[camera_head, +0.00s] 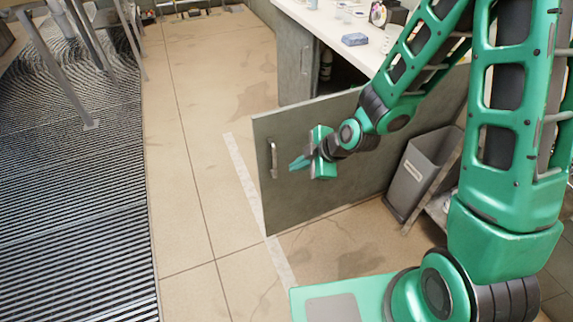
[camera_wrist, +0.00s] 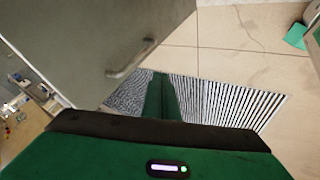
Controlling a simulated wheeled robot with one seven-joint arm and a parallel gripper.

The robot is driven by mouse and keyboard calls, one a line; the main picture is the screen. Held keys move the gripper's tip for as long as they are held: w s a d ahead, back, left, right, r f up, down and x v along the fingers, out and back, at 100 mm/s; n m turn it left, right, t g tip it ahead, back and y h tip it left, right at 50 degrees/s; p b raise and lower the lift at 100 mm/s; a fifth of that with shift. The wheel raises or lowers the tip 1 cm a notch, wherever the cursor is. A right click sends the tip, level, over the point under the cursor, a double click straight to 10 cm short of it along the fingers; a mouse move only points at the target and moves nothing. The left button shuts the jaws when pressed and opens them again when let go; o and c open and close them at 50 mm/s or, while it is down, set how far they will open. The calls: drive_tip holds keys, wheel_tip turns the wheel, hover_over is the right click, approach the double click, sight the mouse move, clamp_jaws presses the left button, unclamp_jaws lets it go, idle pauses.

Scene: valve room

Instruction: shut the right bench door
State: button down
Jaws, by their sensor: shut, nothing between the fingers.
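The right bench door (camera_head: 340,135), a grey panel, stands swung out from the bench, its free edge at left. Its metal bar handle (camera_head: 273,160) is near that edge, on the face toward my gripper. My gripper (camera_head: 293,165) is shut and empty, a little right of the handle in the head view, in front of that face. In the wrist view the door (camera_wrist: 100,35) fills the upper left, and the handle (camera_wrist: 132,62) lies just beyond and left of the fingers (camera_wrist: 160,98). No contact with handle or panel is clear.
The bench top (camera_head: 345,25) carries small items and a blue box (camera_head: 355,40). Beneath it is an open space with a bottle (camera_head: 325,65) and a grey handled panel (camera_head: 295,65). A grey bin (camera_head: 418,178) stands right of the door. The tiled floor at left is clear, beside dark grating (camera_head: 75,180).

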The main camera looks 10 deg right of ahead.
drive_tip(key=w+a+f, duration=0.4)
drive_tip(key=w+f, duration=0.3)
drive_tip(key=w, duration=0.1)
drive_tip(key=shift+a+f, duration=0.2)
drive_tip(key=shift+f, duration=0.1)
